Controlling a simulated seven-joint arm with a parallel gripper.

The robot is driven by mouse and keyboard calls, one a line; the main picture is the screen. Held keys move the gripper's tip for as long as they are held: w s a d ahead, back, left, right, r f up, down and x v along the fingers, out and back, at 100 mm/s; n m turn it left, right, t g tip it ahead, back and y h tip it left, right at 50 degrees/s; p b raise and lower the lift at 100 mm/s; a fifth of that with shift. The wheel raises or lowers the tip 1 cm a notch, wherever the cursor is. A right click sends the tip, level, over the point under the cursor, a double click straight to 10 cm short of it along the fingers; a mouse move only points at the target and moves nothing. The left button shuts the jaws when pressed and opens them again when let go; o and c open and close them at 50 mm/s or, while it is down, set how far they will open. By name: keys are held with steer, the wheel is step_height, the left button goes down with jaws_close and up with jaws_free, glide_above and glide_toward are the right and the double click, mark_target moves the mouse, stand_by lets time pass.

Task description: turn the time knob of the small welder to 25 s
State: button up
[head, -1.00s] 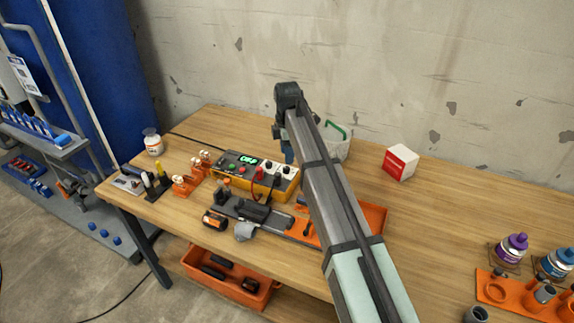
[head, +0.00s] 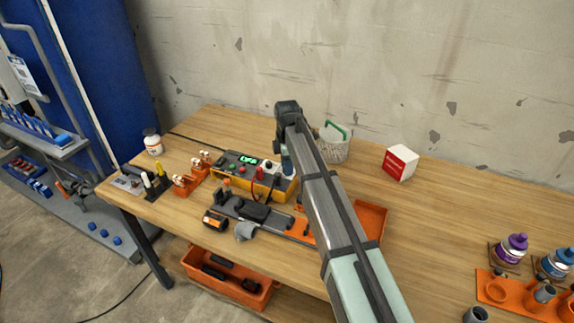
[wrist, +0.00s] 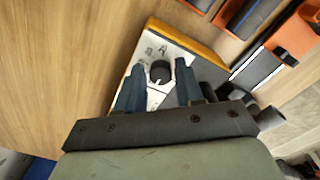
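The small welder (head: 262,187) is a yellow box with a dark top, a lit green display (head: 248,160) and a white panel on its right part. In the wrist view, a black round knob (wrist: 160,72) stands on the welder's white panel (wrist: 150,54). My gripper (wrist: 159,68) is open, with one blue-grey finger on each side of this knob and gaps visible. In the head view, my gripper (head: 287,166) is low over the welder's right end and hides that part. Another dark knob (head: 267,165) shows to its left. The scale marks are too small to read.
Orange holders (head: 188,183) are left of the welder. An orange tray (head: 371,219) and dark tools lie in front. The table's right middle is clear.

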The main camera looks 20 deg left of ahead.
jaws_close()
